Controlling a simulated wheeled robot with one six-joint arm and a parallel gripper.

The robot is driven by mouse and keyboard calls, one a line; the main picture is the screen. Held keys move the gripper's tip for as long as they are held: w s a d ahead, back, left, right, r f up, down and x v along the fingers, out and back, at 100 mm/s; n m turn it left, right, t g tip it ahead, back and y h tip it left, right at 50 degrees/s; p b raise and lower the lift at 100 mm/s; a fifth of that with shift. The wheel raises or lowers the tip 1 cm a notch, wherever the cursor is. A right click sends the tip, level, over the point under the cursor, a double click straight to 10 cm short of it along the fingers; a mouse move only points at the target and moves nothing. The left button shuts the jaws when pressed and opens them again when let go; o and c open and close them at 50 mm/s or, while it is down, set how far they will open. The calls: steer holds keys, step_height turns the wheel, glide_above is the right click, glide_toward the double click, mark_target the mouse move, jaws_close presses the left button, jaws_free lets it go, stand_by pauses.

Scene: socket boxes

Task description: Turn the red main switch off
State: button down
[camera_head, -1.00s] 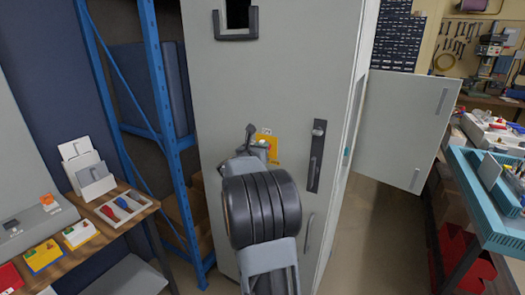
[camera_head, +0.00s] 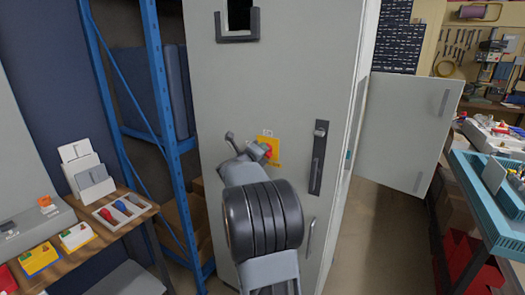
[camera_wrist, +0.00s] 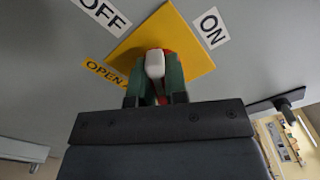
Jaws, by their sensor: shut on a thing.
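The red main switch (camera_wrist: 168,47) sits on a yellow plate (camera_wrist: 190,50) on the grey cabinet door. The plate also shows in the head view (camera_head: 274,143), with a bit of red beside my gripper. My gripper (camera_wrist: 154,82) is shut on the switch's handle, whose pale front end shows between the green fingers. The OFF label (camera_wrist: 103,12) is at upper left of the plate, the ON label (camera_wrist: 211,27) at upper right and the OPEN label (camera_wrist: 103,73) at left. The fingers hide much of the handle, so its exact angle is hard to tell.
A black door latch (camera_head: 318,160) is right of the switch. An open grey panel (camera_head: 410,130) stands further right. A blue shelf frame (camera_head: 160,100) and a wooden table (camera_head: 100,240) with small boxes are at left. A blue tray (camera_head: 490,200) is at right.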

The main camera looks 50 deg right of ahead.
steer(key=n+p, duration=0.1)
steer(key=n, duration=0.4)
steer(key=shift+f+n+p, duration=0.1)
steer(key=shift+n+p, duration=0.2)
steer(key=shift+n, duration=0.1)
stand_by(0.4)
steer(key=c, duration=1.1)
jaws_free()
steer(key=shift+c, duration=0.2)
steer(key=b+v, duration=0.1)
steer(key=v, duration=1.2)
steer(key=shift+a+b, duration=0.4)
steer(key=shift+f+n, duration=0.15)
steer(key=shift+n, duration=0.15)
